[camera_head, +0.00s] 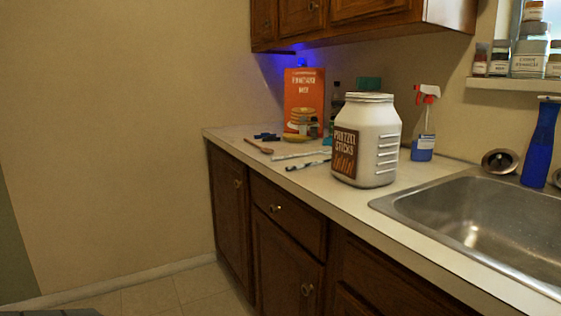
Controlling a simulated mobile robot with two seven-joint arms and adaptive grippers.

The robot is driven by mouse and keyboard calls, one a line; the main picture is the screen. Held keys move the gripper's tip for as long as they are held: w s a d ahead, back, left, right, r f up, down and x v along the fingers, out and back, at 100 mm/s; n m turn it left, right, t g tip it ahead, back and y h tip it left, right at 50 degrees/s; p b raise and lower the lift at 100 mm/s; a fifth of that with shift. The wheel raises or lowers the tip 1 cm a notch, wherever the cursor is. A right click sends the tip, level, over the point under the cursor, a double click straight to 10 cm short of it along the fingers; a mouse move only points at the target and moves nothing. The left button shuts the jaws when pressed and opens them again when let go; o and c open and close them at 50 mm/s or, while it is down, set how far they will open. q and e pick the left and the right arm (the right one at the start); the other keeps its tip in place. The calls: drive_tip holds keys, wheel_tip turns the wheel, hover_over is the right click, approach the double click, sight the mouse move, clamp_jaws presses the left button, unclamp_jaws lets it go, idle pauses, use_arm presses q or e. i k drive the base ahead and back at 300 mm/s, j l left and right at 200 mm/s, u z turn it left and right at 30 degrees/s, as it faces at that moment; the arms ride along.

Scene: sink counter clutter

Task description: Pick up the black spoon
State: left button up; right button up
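No black spoon can be made out for certain. A thin dark item with light patches (307,165) lies flat on the counter, just left of the pretzel sticks jar (382,130). It is too small to tell what it is, and its right end meets the jar's outline. A brown wooden spoon (258,146) lies near the counter's left front edge. Small dark blue items (267,136) lie behind it. Neither of my grippers is in view.
A light counter (228,133) runs over dark wood cabinets (287,230). An orange pancake mix box (304,96) stands at the back, a spray bottle (424,125) right of the jar. A steel sink (480,215) is at the right.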

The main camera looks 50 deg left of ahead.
sight(289, 168)
drive_tip(key=u, duration=1.25)
drive_tip(key=z, duration=1.55)
drive_tip(key=j, duration=0.45)
drive_tip(key=k+j+z, duration=0.1)
drive_tip(key=j, duration=0.3)
drive_tip(key=k+j, duration=0.1)
drive_tip(key=j, duration=0.35)
drive_tip(key=j+z, duration=0.15)
drive_tip(key=j, duration=0.3)
drive_tip(key=k+j, duration=0.15)
drive_tip(key=j, duration=0.25)
drive_tip(key=k+j+z, duration=0.1)
drive_tip(key=j, duration=0.3)
drive_tip(key=k+j, duration=0.15)
drive_tip(key=j, duration=0.3)
drive_tip(key=k+j+z, duration=0.15)
drive_tip(key=k, duration=0.3)
drive_tip(key=k+j+z, duration=0.2)
drive_tip(key=k, duration=0.25)
drive_tip(key=j, duration=0.05)
